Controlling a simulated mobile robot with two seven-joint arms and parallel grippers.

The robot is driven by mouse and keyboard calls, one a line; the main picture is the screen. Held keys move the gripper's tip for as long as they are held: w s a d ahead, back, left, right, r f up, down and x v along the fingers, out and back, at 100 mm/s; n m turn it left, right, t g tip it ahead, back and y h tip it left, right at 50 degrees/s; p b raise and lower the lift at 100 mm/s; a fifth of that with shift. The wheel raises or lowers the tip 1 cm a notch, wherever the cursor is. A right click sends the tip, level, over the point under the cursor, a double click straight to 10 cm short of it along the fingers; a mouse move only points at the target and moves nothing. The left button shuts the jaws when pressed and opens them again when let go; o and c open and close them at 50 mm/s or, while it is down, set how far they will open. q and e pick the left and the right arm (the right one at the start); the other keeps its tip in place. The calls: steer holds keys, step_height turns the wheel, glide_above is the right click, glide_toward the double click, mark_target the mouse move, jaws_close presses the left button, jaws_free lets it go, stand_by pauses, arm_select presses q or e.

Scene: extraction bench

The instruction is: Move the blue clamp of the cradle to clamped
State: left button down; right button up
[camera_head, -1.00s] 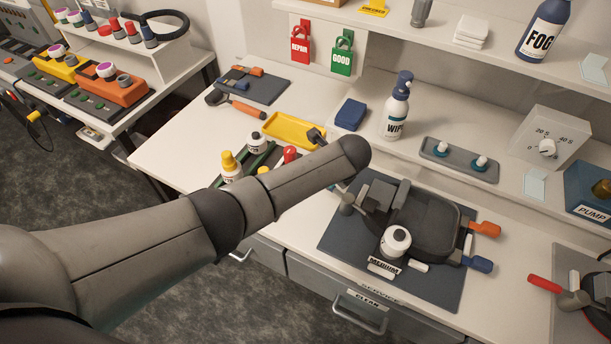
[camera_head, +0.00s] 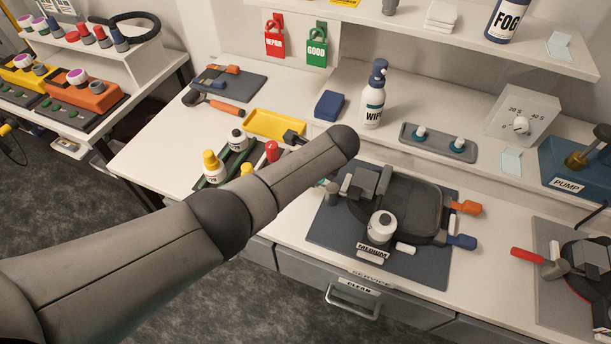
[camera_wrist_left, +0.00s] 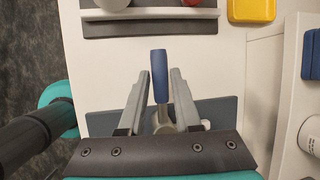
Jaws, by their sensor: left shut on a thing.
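The dark cradle (camera_head: 428,208) sits on a dark mat on the bench, with a white-capped jar (camera_head: 381,226) at its front and a MEDIUM label below. The handle joins a grey metal part near the palm. In the head view my left arm hides this handle and most of the gripper. A blue-tipped lever (camera_head: 462,241) and an orange-tipped lever (camera_head: 466,207) stick out at the cradle's right side. My right gripper is not in view.
A yellow tray (camera_head: 274,124), a blue block (camera_head: 329,106) and a wipes bottle (camera_head: 374,98) stand behind my arm. A rack of small bottles (camera_head: 240,158) is at the left. The bench front left is clear.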

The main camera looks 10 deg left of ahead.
arm_select(q)
steer(key=shift+a, duration=0.1)
steer(key=c, duration=0.6)
jaws_free()
steer(key=shift+r, duration=0.1)
steer(key=shift+s+d+r, duration=0.1)
steer(key=shift+d+r, duration=0.1)
steer(key=shift+r, duration=0.1)
steer(key=p+v, duration=0.3)
steer(key=v, duration=1.1)
steer(key=shift+s, duration=0.15)
steer(key=shift+r, duration=0.1)
